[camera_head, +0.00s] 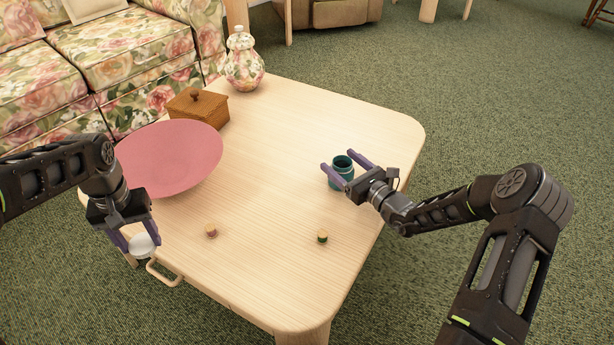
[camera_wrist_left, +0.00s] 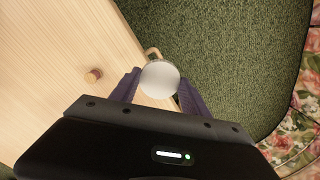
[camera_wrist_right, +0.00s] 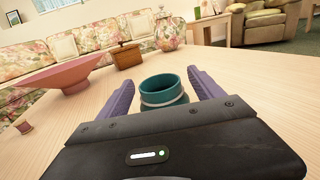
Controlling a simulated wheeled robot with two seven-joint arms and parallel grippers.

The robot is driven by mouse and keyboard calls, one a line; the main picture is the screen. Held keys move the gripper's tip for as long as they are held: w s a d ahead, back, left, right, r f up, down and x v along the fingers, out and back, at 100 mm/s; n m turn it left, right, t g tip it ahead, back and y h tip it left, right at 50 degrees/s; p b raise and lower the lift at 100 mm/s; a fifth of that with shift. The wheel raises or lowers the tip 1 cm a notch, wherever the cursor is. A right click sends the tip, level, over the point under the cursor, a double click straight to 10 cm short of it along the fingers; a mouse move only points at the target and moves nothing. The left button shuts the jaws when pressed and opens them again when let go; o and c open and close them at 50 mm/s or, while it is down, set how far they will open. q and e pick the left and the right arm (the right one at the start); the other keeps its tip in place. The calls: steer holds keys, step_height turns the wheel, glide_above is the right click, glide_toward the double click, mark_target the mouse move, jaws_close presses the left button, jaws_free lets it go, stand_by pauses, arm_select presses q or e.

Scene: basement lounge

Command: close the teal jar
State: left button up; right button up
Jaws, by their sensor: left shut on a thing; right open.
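The teal jar (camera_head: 341,178) stands upright on the low table with its round mouth open and no lid on it. It also shows in the right wrist view (camera_wrist_right: 160,88), with a pale band around it. My right gripper (camera_head: 338,160) is open, with one finger on each side of the jar; contact is not clear. My left gripper (camera_head: 136,245) is shut on a white round object (camera_head: 144,247), held at the table's left front edge. This object shows as a smooth pale disc in the left wrist view (camera_wrist_left: 160,79); I cannot tell whether it is a lid.
On the table (camera_head: 270,180) are a pink bowl (camera_head: 170,158), a wooden box (camera_head: 198,107), a floral vase (camera_head: 242,62) and two small spool-like pieces, one pinkish (camera_head: 211,231), one dark green (camera_head: 322,237). The table's middle is clear. A floral sofa (camera_head: 110,55) stands behind.

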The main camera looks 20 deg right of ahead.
arm_select(q)
steer(key=shift+f, duration=0.5)
arm_select(e)
steer(key=shift+x, duration=1.1)
steer(key=shift+c, duration=0.3)
